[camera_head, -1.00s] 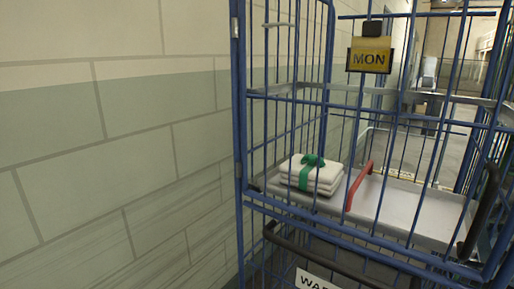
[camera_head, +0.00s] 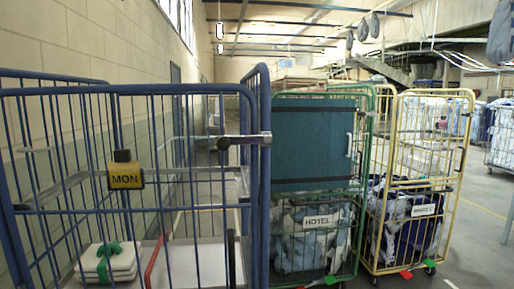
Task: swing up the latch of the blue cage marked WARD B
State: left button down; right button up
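The blue cage (camera_head: 262,190) fills the left side of the head view, close to me. A grey metal bar with a black knob (camera_head: 223,143), which looks like its latch, lies roughly level across the cage's upper right corner. A yellow MON tag (camera_head: 125,177) hangs on the front bars. Folded white linen with a green ribbon (camera_head: 118,262) lies on the shelf inside. A red bar (camera_head: 155,258) and an upright black handle (camera_head: 231,258) show low on the cage. No WARD B sign shows now. Neither gripper is in view.
A green cage marked HOTEL (camera_head: 320,222) with a teal panel stands right of the blue one. A yellow cage (camera_head: 467,150) with dark laundry stands beside it. A block wall (camera_head: 130,30) runs along the left. Open floor (camera_head: 470,240) lies at the right.

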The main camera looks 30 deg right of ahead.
aim_at(223, 143)
jog(key=z, duration=0.95)
